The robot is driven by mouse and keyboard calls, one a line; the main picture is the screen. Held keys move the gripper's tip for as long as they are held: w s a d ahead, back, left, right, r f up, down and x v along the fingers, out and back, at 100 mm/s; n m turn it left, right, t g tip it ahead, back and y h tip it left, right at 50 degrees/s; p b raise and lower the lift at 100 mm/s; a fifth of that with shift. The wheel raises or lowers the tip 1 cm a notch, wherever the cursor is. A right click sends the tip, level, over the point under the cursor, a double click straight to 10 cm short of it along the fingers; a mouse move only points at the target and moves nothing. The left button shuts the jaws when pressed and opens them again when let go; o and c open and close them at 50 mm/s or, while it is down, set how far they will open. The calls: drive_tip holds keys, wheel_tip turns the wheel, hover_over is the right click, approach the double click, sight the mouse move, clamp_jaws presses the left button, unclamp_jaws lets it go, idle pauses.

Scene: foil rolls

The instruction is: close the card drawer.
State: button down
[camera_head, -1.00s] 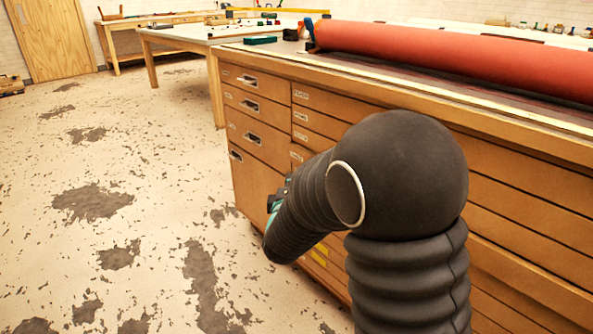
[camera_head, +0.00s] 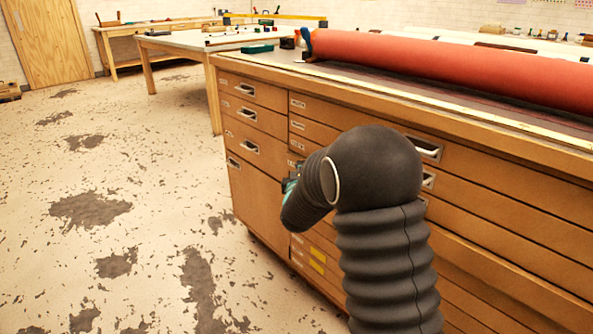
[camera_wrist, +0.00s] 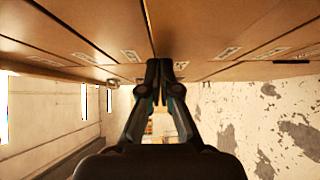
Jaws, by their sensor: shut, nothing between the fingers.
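The wooden cabinet (camera_head: 262,193) has small drawers at its left end and wide labelled drawers to the right. A wide drawer (camera_head: 520,268) low on the right seems to stand slightly proud of the fronts above. I cannot read which label marks the card drawer. My gripper is mostly hidden behind my arm in the head view. In the wrist view my gripper (camera_wrist: 160,66) is shut and empty, its fingertips close to the drawer fronts (camera_wrist: 110,25), by a dark gap between two fronts. I cannot tell whether they touch.
A red roll (camera_head: 450,62) lies on the cabinet top. A white-topped table (camera_head: 200,40) and a workbench (camera_head: 150,27) stand behind. The worn floor (camera_head: 130,180) left of the cabinet is clear.

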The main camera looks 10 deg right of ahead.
drive_tip(key=shift+w+d+r+b, duration=0.1)
drive_tip(key=shift+w+d+b, duration=0.5)
drive_tip(key=shift+d, duration=0.4)
drive_tip(key=shift+a, duration=0.1)
